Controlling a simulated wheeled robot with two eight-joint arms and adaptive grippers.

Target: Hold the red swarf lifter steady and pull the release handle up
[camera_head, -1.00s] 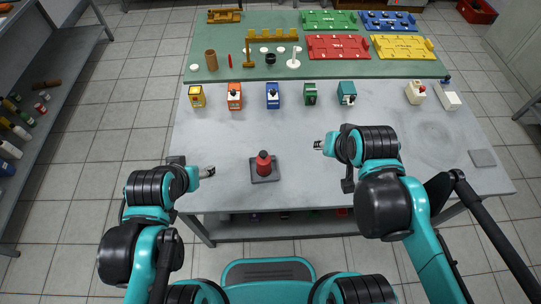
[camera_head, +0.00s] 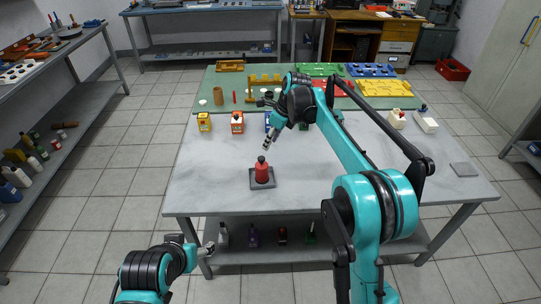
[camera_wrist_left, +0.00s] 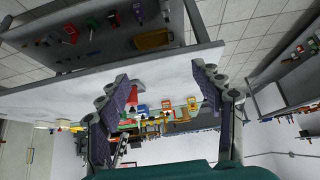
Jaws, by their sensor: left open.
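The red swarf lifter (camera_head: 261,172) stands upright on a dark square pad (camera_head: 254,186) near the front of the grey table (camera_head: 330,178). A dark knob (camera_head: 261,159) tops it; I cannot make out a separate release handle. My right gripper (camera_head: 268,140) hangs just behind and above the lifter, apart from it; whether its fingers are open is too small to tell. My left gripper (camera_head: 207,248) is open and empty, low by the table's front left leg, away from the lifter. In the left wrist view its two fingers (camera_wrist_left: 162,90) are spread, with the red lifter (camera_wrist_left: 134,93) far beyond them.
A row of small coloured blocks, including a yellow one (camera_head: 204,123) and an orange one (camera_head: 237,123), stands behind the lifter. A green mat (camera_head: 222,80) with trays lies at the back. My right arm covers part of the table. The table's left front is clear.

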